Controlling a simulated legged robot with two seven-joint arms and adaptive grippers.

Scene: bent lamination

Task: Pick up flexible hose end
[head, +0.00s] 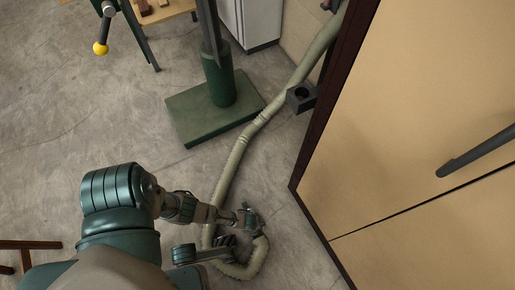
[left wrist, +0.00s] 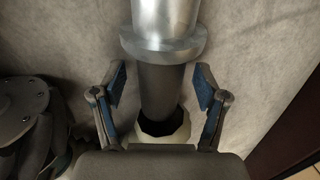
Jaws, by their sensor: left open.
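The pale ribbed flexible hose (head: 232,165) runs down the floor from the upper right and curls round at the bottom of the head view. Its curled end section (head: 257,258) lies close to my left gripper (head: 250,222). In the left wrist view my left gripper (left wrist: 160,88) is open, with blue pads on either side of a dark tube (left wrist: 160,92). A silver flanged metal piece (left wrist: 165,35) is above the tube. A pale rim with a dark opening (left wrist: 163,130) is below it, near the palm. My right gripper is out of view.
A green column on a square base (head: 215,108) stands beside the hose. A tan cabinet with a dark frame (head: 400,115) fills the right side. A small dark bracket (head: 300,97) sits by the hose. Bare concrete floor (head: 85,105) is open on the left.

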